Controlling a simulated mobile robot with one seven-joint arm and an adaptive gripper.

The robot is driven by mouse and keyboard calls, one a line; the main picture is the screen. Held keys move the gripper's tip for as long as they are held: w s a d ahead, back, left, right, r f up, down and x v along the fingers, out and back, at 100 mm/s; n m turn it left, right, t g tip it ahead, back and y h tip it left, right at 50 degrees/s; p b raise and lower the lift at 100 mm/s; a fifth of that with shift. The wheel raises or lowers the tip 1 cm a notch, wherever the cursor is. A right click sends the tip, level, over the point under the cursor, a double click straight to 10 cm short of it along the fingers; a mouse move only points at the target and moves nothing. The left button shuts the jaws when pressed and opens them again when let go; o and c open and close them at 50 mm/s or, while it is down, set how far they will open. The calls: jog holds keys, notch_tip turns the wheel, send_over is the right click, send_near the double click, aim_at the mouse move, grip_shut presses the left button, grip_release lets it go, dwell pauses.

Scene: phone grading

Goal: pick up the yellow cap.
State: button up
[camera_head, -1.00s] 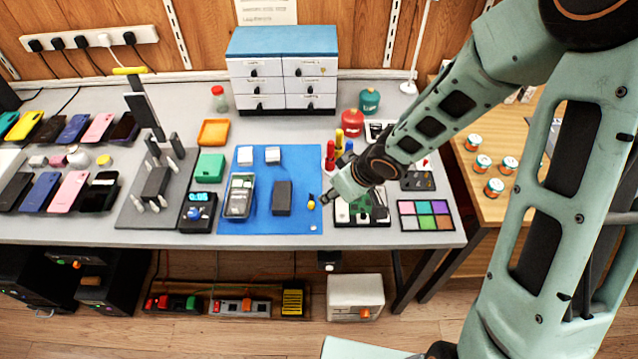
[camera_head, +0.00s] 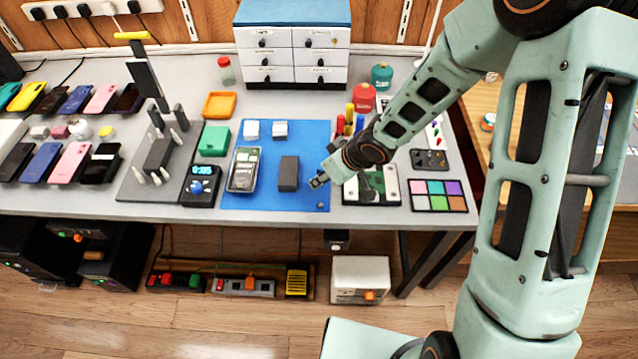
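My gripper (camera_head: 318,181) is low over the right part of the blue mat (camera_head: 267,199), just right of a dark grey block (camera_head: 288,174). It is small in this view, and I cannot tell whether its fingers are open or shut. I do not see the yellow cap now. The gripper covers the spot on the mat where a small yellow thing showed earlier, so it may be hidden under or between the fingers. A small greyish piece (camera_head: 320,205) lies near the mat's front right corner, apart from the gripper.
A colour palette (camera_head: 438,196) is at the right. Red and yellow upright tools (camera_head: 350,112) stand behind my wrist.

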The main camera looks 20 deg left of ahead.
jog(key=shift+b+x, duration=0.3)
jog(key=shift+x, duration=0.85)
jog(key=c, duration=0.8)
jog(key=shift+r, duration=0.1)
jog(key=shift+c, duration=0.2)
